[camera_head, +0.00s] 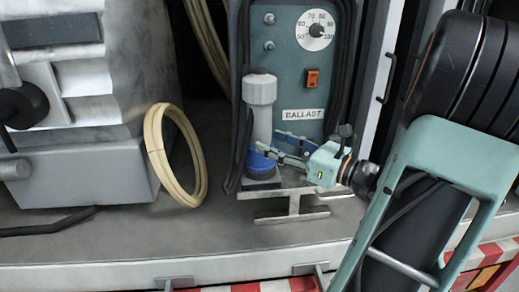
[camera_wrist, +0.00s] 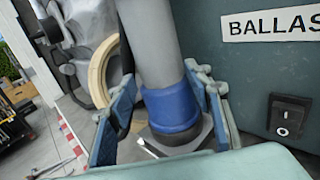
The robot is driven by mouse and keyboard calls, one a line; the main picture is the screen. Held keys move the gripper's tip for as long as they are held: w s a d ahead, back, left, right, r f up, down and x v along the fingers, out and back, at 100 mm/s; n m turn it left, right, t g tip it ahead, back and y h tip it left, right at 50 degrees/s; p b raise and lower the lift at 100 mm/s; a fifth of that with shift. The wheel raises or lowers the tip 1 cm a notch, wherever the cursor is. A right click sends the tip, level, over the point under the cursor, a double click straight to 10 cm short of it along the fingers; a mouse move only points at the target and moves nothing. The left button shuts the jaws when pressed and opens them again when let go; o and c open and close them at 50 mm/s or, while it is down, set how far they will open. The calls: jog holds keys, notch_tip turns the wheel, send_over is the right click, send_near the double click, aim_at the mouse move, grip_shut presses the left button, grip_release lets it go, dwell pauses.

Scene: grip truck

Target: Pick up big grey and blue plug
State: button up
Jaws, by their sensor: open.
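The big grey and blue plug (camera_head: 261,92) stands upright on the truck bed, just in front of the ballast box. Its upper part is grey, with a blue band low down and a dark base. In the wrist view the plug (camera_wrist: 171,108) rises between my two fingers. My gripper (camera_head: 269,143) reaches in from the right at the height of the blue band. Its fingers are open, one on each side of the plug. In the wrist view the right finger lies very near the blue band; I cannot tell whether it touches. A gap shows on the left.
The teal ballast box (camera_head: 290,62) with a dial and orange switch stands close behind the plug. A beige hose coil (camera_head: 153,150) stands to the left beside a grey machine (camera_head: 85,175). A metal bracket (camera_head: 292,203) lies in front. Bare truck bed (camera_head: 110,240) extends to the front left.

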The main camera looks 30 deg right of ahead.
aim_at(269, 138)
jog(key=x, duration=0.5)
jog(key=shift+w+r, duration=0.1)
jog(key=shift+r, duration=0.2)
jog(key=shift+c, duration=0.4)
grip_shut()
